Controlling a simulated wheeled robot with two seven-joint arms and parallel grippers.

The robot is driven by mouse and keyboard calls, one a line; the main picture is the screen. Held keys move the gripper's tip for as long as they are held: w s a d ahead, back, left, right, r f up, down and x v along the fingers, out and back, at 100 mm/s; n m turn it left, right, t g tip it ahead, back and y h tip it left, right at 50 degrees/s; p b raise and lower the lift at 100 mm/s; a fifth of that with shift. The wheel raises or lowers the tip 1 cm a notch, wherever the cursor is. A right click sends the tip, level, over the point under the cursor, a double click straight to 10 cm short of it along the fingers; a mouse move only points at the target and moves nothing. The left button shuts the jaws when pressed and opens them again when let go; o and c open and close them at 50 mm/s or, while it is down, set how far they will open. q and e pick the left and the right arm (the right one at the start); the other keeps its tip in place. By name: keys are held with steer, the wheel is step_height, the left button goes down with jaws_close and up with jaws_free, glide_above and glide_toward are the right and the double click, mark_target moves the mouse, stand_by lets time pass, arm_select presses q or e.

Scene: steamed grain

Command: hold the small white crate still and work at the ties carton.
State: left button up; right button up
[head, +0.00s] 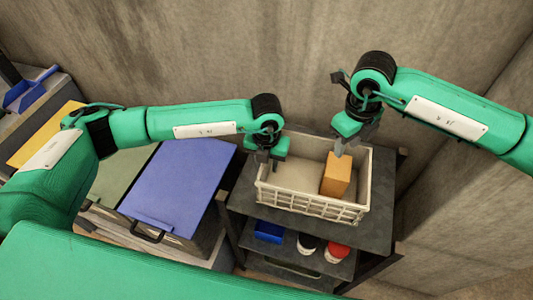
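The small white crate (312,203) sits on the dark top of a shelf unit, right of the middle of the head view. An orange-brown box (337,175), which looks like the ties carton, stands inside it toward the right. My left gripper (266,168) points down at the crate's left wall. Whether its fingers touch or grip the wall cannot be made out. My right gripper (340,146) is just above the top of the carton, near the crate's back wall. Its finger gap is too small to judge, and contact with the carton is unclear.
The shelf's dark top (380,185) is bare to the right of the crate. A lower shelf holds a blue container (270,231) and a red and white item (336,252). A blue-lidded bin (180,180) stands left. Concrete walls (230,50) close off the back and right.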

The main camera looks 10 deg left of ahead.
arm_select(q)
steer(key=shift+f, duration=0.2)
jaws_close()
